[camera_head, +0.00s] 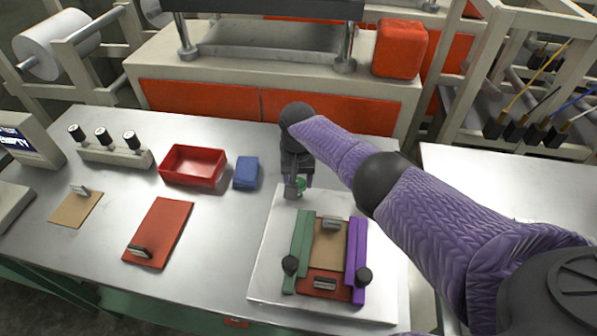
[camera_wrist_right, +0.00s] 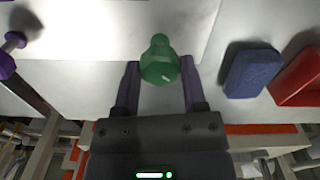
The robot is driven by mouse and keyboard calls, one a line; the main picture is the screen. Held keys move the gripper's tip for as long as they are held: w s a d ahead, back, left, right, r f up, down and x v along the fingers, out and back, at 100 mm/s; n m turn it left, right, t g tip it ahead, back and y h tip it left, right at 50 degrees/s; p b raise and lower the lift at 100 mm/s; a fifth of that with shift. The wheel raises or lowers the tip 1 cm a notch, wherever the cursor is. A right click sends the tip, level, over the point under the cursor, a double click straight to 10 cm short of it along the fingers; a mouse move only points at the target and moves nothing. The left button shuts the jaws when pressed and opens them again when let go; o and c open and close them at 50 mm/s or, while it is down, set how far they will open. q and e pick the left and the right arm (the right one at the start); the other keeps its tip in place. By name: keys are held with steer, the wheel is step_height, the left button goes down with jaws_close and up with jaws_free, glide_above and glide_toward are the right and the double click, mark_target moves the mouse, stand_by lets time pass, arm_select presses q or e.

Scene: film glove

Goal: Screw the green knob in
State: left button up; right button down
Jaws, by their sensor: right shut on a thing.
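The green knob (camera_head: 301,184) is between the jaws of my right gripper (camera_head: 297,186), near the back left edge of the white plate (camera_head: 268,275). In the right wrist view the green knob (camera_wrist_right: 159,63) sits between the two purple fingers, its narrower end pointing away from the gripper. Whether it touches the plate is unclear. On the plate are a green bar (camera_head: 301,243) and a purple bar (camera_head: 356,250), with a tan board (camera_head: 330,248) and a red board (camera_head: 318,281) between them. Dark round knobs stand near the bars' front ends. My left gripper is out of view.
A blue block (camera_head: 246,172) and a red tray (camera_head: 193,166) lie to the left of the gripper. Further left are a red board (camera_head: 158,232) and a tan board (camera_head: 76,208). A machine with a red box (camera_head: 399,48) stands behind. My right arm covers the table's right side.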

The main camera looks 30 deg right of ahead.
steer(key=m+p, duration=0.1)
steer(key=m, duration=0.3)
steer(key=shift+r+m, duration=0.1)
steer(key=shift+m, duration=0.2)
steer(key=m, duration=0.3)
steer(key=shift+w+p, duration=0.1)
steer(key=shift+p, duration=0.25)
steer(key=shift+m, duration=1.3)
